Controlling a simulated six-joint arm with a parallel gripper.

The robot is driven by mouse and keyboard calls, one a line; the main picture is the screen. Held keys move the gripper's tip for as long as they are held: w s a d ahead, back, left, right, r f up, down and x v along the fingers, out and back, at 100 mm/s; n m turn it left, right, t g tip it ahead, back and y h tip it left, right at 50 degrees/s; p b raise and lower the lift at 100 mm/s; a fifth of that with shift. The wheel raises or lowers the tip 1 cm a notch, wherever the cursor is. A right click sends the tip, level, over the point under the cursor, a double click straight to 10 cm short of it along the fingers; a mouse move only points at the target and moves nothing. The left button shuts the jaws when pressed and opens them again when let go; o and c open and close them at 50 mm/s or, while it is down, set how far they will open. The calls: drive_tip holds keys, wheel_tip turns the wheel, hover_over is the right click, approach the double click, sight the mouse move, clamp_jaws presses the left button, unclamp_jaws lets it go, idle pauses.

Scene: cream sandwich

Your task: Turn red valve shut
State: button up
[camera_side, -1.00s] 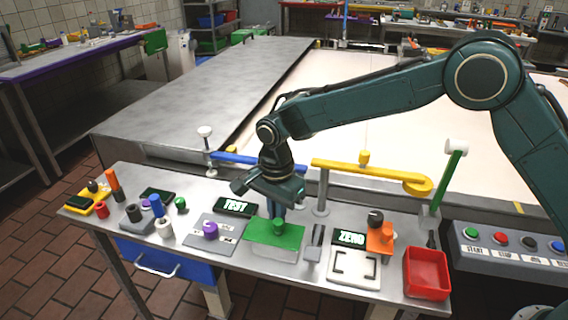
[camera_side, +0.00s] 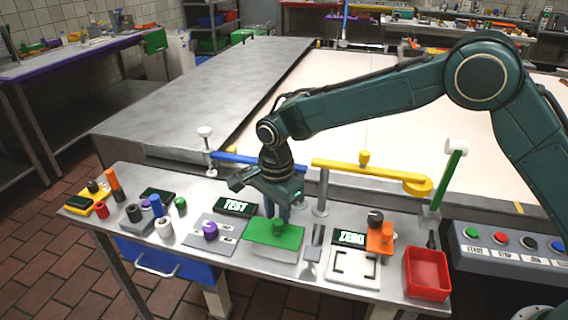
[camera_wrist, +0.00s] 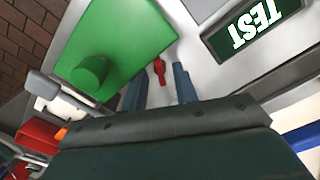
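A small red valve handle (camera_wrist: 159,70) shows in the wrist view, beside the edge of the green block (camera_wrist: 120,38) with its round green knob (camera_wrist: 92,70). My gripper (camera_wrist: 161,76) points down at it. Its two blue fingers are apart, one on each side of the red handle, with no clear contact visible. In the side view my gripper (camera_side: 277,215) is low behind the green block (camera_side: 262,231), and the red valve is hidden there.
The TEST display (camera_side: 235,206) stands left of my gripper. A small grey lever (camera_side: 315,243) and the ZERO display (camera_side: 351,237) are to the right. A red bin (camera_side: 427,285) is at the right end. Yellow (camera_side: 375,171) and blue (camera_side: 245,160) bars run behind.

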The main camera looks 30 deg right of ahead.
drive_tip(key=shift+n, duration=0.4)
drive_tip(key=shift+n, duration=1.1)
wheel_tip(320, 180, up, 14)
drive_tip(key=shift+f, duration=0.15)
clamp_jaws()
drive_tip(key=f+n+t, duration=0.1)
drive_tip(key=n, duration=0.4)
drive_tip(key=s+d+f+n+t, duration=0.1)
drive_tip(key=n, duration=0.4)
drive_tip(key=d+f+n+t+y, duration=0.1)
drive_tip(key=f+n, duration=0.1)
drive_tip(key=n, duration=0.3)
drive_tip(key=shift+s+f+t, duration=0.1)
drive_tip(key=shift+s+t, duration=0.2)
drive_tip(key=shift+s, duration=0.05)
